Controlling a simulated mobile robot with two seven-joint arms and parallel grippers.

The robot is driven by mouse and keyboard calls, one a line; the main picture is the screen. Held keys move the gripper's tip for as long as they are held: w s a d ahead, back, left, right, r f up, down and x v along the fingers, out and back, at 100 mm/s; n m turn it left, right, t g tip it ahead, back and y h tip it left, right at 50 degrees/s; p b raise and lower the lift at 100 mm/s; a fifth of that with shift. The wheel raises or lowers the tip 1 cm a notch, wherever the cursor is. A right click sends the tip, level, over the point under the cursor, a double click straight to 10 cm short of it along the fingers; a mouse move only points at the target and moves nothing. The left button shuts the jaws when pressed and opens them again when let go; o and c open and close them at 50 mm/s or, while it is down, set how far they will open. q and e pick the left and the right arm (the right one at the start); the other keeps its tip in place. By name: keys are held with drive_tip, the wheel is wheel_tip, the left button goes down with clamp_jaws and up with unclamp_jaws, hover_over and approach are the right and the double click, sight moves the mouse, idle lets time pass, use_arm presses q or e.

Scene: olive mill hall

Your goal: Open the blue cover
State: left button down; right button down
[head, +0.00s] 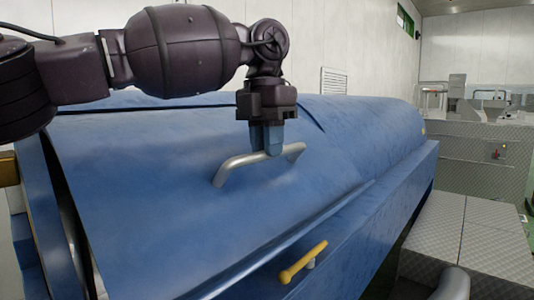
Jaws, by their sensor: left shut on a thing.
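The blue cover (150,200) is a large curved lid over a long blue machine body. A light metal bar handle (236,162) stands on its near face. My left gripper (268,148) points down over the handle, its fingers closed around the bar near the right part. At the left end of the machine, a dark gap shows between the cover's edge and the frame. My right gripper is not in view.
A yellow lever (303,262) sticks out from the blue body's front (345,250) below the cover. A metal tread-plate platform (460,235) lies at the right, with machinery (480,100) behind it. A pale wall with a vent (333,80) stands behind.

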use_arm(q)
drive_tip(key=shift+w+a, duration=0.25)
drive_tip(key=c, duration=1.3)
unclamp_jaws()
drive_tip(key=shift+o, duration=1.2)
drive_tip(key=shift+w+a+f, duration=0.15)
drive_tip(key=shift+w+a, duration=0.05)
drive_tip(key=shift+s+d, duration=0.2)
wheel_tip(320, 180, up, 11)
drive_tip(key=shift+w+a, duration=0.2)
